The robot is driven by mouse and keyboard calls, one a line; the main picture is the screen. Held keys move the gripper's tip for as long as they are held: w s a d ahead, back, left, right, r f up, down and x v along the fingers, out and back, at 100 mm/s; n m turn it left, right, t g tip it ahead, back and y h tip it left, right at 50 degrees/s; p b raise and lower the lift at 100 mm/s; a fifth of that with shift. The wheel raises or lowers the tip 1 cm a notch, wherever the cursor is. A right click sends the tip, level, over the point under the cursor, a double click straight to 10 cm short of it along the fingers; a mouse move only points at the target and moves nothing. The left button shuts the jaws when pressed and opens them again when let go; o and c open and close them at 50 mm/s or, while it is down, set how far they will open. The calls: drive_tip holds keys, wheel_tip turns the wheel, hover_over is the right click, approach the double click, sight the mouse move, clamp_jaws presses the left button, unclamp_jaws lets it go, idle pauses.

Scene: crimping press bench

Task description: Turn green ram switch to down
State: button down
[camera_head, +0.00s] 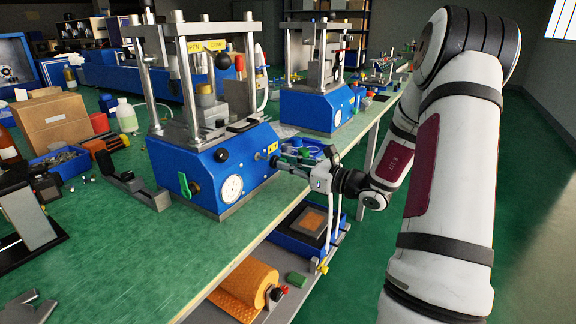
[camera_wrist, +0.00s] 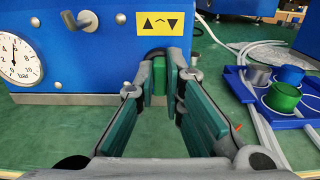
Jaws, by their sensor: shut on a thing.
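The blue crimping press (camera_head: 215,165) stands on the green bench, with a pressure gauge (camera_head: 231,189) on its front. A yellow label (camera_wrist: 167,23) with up and down arrows is on its side panel. Just below the label, a green ram switch (camera_wrist: 158,80) shows between the fingertips of my gripper (camera_wrist: 159,72). The green-padded fingers are closed on it, one on each side. Its base and exact angle are hidden by the fingers. In the head view my gripper (camera_head: 284,163) reaches the press's right side, and the switch is hidden there.
A green lever (camera_head: 185,186) is on the press's front. A metal knob (camera_wrist: 82,20) sticks out left of the label. A blue tray (camera_wrist: 262,112) with several cylinders lies right of my gripper. A second blue press (camera_head: 318,107) stands farther back.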

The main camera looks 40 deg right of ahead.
drive_tip(key=shift+r+m+p, duration=0.15)
drive_tip(key=shift+m+p, duration=0.25)
drive_tip(key=shift+p, duration=0.35)
drive_tip(key=m+p, duration=0.2)
drive_tip(key=p, duration=0.1)
drive_tip(key=shift+r, duration=0.1)
drive_tip(key=m+p, duration=0.2)
drive_tip(key=p, duration=0.2)
drive_tip(key=shift+m, duration=0.3)
drive_tip(key=m+p, duration=0.3)
drive_tip(key=shift+w+d+f+m+p, duration=0.1)
drive_tip(key=shift+f+m+p, duration=0.05)
drive_tip(key=shift+m+p, duration=0.65)
drive_tip(key=shift+f+m+p, duration=0.1)
drive_tip(key=shift+m+p, duration=0.5)
drive_tip(key=shift+m, duration=0.3)
drive_tip(key=c, duration=1.7)
unclamp_jaws()
